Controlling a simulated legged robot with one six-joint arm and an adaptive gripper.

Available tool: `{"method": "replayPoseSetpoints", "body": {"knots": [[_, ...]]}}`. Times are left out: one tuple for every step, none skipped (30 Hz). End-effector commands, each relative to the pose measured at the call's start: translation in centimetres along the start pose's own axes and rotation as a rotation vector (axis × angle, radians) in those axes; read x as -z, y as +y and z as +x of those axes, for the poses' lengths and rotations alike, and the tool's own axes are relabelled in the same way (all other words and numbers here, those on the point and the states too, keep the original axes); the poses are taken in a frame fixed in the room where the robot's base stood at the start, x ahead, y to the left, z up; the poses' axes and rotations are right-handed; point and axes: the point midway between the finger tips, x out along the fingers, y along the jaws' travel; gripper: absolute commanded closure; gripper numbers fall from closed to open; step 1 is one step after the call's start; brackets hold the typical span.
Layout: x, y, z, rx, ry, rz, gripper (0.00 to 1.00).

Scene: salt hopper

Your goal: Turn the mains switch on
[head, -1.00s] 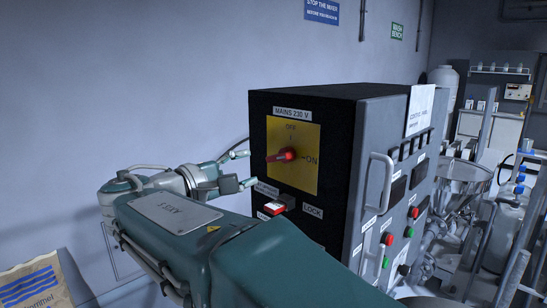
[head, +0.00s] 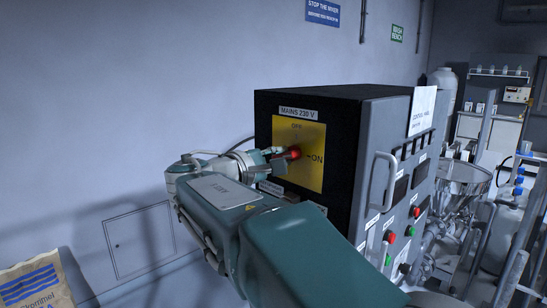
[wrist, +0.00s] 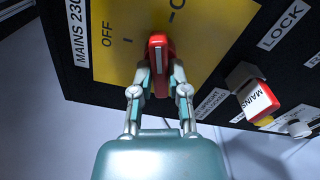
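The mains switch has a red handle (head: 294,154) on a yellow plate (head: 313,178) marked OFF at the top and ON at the right. The plate is on the black side of a cabinet, under a MAINS 230 V label (head: 298,112). My gripper (head: 277,155) is at the handle. In the wrist view my two fingers (wrist: 161,80) lie on either side of the red handle (wrist: 158,50) and appear closed on it. The handle lies roughly level in the head view, with its left end hidden by my fingers.
Below the plate, a red and white block marked MAINS (wrist: 255,98) sticks out near the LOCK label (wrist: 283,25); my arm mostly hides it in the head view. The cabinet front (head: 385,215) has a handle and several buttons. The wall at left (head: 110,100) is clear.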

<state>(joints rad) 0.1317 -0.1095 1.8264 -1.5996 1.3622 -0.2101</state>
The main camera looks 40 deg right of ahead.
Motion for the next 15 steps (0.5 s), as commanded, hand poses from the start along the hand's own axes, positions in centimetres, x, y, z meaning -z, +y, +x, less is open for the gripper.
{"method": "replayPoseSetpoints", "body": {"knots": [[-0.05, 0.02, 0.25, 0.0, -0.001, 0.0, 1.0], [-0.05, 0.01, 0.33, 0.0, -0.001, 0.001, 1.0], [-0.05, 0.0, 0.42, 0.001, -0.001, 0.001, 1.0], [-0.05, -0.01, 0.48, 0.001, -0.001, 0.001, 1.0], [-0.05, -0.01, 0.52, 0.001, -0.001, 0.001, 1.0], [-0.06, -0.02, 0.57, 0.002, -0.001, 0.001, 1.0], [-0.07, -0.03, 0.61, 0.002, -0.001, 0.001, 1.0], [-0.07, -0.03, 0.65, 0.002, -0.001, 0.001, 1.0], [-0.08, -0.04, 0.7, 0.002, -0.001, 0.003, 1.0], [-0.09, -0.05, 0.74, 0.003, -0.002, 0.007, 1.0], [-0.1, -0.05, 0.78, 0.003, -0.002, 0.014, 1.0], [-0.11, -0.06, 0.84, 0.003, -0.002, 0.031, 1.0], [-0.12, -0.07, 0.88, 0.003, -0.003, 0.048, 1.0], [-0.13, -0.07, 0.92, 0.004, -0.003, 0.069, 1.0], [-0.14, -0.08, 0.97, 0.004, -0.003, 0.102, 1.0]]}}
